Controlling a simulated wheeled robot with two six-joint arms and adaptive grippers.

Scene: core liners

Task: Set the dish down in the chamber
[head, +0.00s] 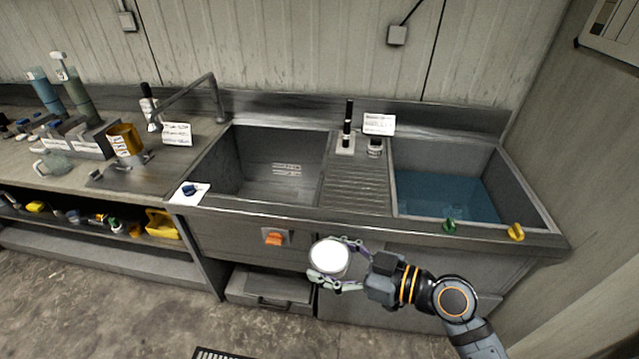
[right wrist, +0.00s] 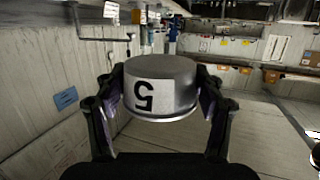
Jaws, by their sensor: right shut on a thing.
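The dish (head: 327,256) is a round, shallow grey metal tin with a pale top in the head view. In the right wrist view the dish (right wrist: 160,88) carries a white label with a 5 that appears upside down. My right gripper (head: 342,264) is shut on the dish, with a finger on each side. It holds the dish in the air in front of the counter, below its front edge. I cannot tell which thing is the chamber. My left gripper is not in view.
The counter has an empty-looking left basin (head: 265,185) and a right basin (head: 448,196) with blue water. A ribbed drainboard (head: 357,188) lies between them. An orange knob (head: 274,239) sits on the front panel. A drawer (head: 268,285) is below. Bottles and a jug crowd the left worktop.

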